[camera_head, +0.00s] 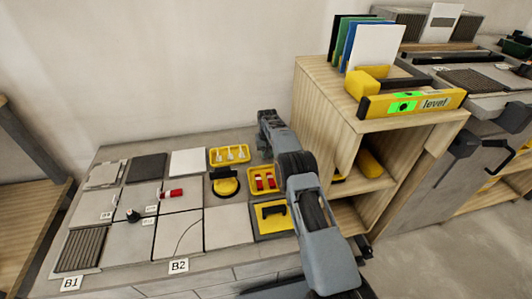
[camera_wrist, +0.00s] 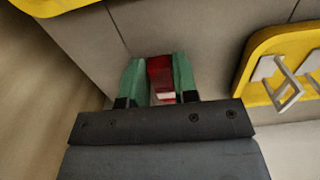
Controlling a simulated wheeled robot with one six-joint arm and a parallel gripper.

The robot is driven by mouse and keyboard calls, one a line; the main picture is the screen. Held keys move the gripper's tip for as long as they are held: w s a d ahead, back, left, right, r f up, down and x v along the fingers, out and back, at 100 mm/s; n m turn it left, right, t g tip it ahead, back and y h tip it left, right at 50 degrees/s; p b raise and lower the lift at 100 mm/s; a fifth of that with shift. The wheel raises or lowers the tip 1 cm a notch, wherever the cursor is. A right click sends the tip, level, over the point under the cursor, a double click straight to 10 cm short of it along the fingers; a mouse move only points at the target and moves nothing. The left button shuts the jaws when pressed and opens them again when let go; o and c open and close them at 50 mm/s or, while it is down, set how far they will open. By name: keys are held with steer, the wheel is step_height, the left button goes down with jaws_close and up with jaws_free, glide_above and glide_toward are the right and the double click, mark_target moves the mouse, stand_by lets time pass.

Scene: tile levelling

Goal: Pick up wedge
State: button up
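My gripper (camera_wrist: 160,80) has two green fingertips in the wrist view. A red wedge (camera_wrist: 160,72) sits between them, filling the gap, with a pale patch near its lower end. The gripper looks shut on it. In the head view my arm comes in from the lower right and its fingers are hidden. More red wedges lie in a yellow tray (camera_head: 250,188) just left of my arm. Another red wedge (camera_head: 172,193) lies on the tiles at the middle left.
A yellow tray of white clips (camera_head: 229,155) is at the back of the tiled bench; it also shows in the wrist view (camera_wrist: 250,72). A black-and-yellow tool (camera_head: 224,186) lies below it. A wooden shelf (camera_head: 330,110) with a yellow level (camera_head: 425,102) stands close right of my arm.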

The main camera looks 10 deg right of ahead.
steer(key=c, duration=0.4)
